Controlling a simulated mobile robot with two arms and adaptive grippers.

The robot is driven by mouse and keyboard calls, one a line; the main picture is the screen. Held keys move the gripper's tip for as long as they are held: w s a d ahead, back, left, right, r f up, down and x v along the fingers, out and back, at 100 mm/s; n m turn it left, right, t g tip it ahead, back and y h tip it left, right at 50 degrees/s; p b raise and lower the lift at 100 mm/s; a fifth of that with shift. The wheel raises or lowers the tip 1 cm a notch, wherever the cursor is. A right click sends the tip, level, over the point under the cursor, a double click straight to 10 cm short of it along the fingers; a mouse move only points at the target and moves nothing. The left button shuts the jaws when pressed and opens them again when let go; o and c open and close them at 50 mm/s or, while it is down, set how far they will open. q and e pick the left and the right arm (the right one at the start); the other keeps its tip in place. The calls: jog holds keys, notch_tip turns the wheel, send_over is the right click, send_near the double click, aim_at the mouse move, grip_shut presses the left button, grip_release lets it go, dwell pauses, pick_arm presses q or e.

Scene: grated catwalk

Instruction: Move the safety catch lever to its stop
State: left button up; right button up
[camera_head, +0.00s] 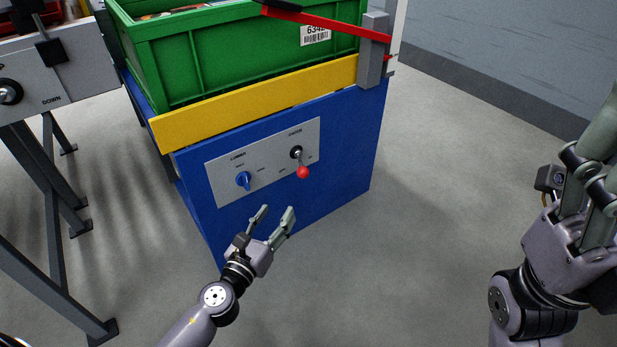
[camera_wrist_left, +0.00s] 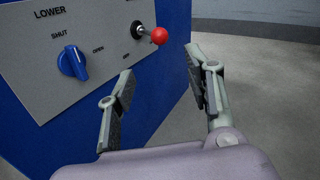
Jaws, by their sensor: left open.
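A small lever with a red ball end (camera_head: 302,172) sticks out of the grey panel (camera_head: 222,178) on the blue cabinet front. It points down, slightly right, and its label is too small to read. It also shows in the left wrist view as a red ball (camera_wrist_left: 159,36) on a short metal stem from a black boot. My left gripper (camera_head: 276,212) is open and empty, below and nearer than the ball, apart from it. In the left wrist view the ball appears beyond the gap between the fingers (camera_wrist_left: 163,72). My right gripper (camera_head: 597,165) is at the right edge, partly cut off.
A blue knob (camera_head: 243,180), between SHUT and OPEN markings, sits left of the lever. A green crate (camera_head: 225,55) stands on the cabinet (camera_head: 345,145) behind a yellow strip (camera_head: 260,104). A red bar (camera_head: 325,23) crosses above. Dark metal legs stand left; floor at right is clear.

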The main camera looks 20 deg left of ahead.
aim_at(301, 176)
pick_arm(q)
jog(key=w, duration=0.5)
jog(key=w+d+b, duration=0.1)
jog(key=w, duration=0.5)
jog(key=w+d+b, duration=0.1)
jog(key=w, duration=0.4)
jog(key=shift+w, duration=0.35)
jog(key=shift+c, duration=0.4)
jog(key=c, duration=0.9)
jog(key=shift+c, duration=0.2)
